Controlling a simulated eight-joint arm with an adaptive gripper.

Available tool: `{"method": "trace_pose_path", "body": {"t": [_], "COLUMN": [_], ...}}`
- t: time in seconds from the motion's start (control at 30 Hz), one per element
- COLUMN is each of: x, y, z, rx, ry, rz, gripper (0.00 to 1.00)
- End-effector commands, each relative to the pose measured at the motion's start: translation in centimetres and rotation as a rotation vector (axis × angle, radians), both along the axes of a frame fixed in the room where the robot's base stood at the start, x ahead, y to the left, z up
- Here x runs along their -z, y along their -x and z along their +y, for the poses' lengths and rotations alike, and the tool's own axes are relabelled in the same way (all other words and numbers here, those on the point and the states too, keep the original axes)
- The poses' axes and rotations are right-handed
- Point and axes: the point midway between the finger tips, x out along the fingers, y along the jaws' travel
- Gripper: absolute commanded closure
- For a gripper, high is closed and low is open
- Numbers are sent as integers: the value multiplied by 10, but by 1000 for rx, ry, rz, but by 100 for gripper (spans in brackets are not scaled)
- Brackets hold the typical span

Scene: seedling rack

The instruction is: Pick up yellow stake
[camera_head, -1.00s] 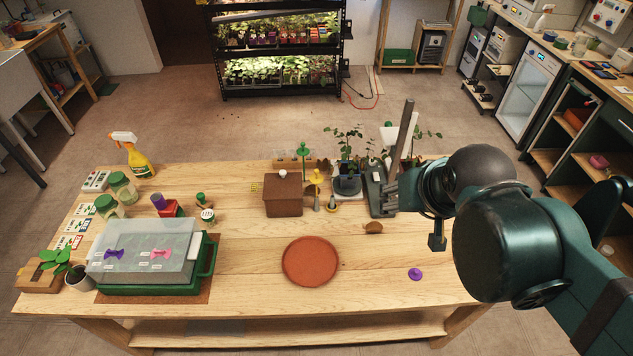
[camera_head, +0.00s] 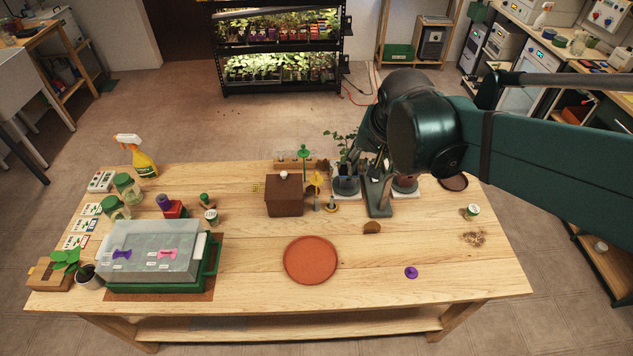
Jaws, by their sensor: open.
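The yellow stake (camera_head: 317,181) stands upright near the back middle of the table, just right of a small brown house-shaped box. Its yellow top shows clearly; its lower end is too small to make out among the small items there. My gripper (camera_head: 368,164) is to the right of the stake, above the potted plants, partly hidden by my own wrist. It is open and apart from the stake.
A green stake (camera_head: 304,151) stands just behind the brown box (camera_head: 284,196). A potted plant (camera_head: 346,186) and a grey stand (camera_head: 379,200) are to the right. A terracotta saucer (camera_head: 310,260) lies in front, with clear table around it.

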Motion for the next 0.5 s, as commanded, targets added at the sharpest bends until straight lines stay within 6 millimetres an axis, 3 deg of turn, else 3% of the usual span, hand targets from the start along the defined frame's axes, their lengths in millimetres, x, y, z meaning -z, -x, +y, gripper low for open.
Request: {"method": "trace_pose_path", "body": {"t": [0.5], "x": [14], "y": [-57], "z": [37], "rx": [197], "ry": [-44], "rz": [98], "gripper": [54]}}
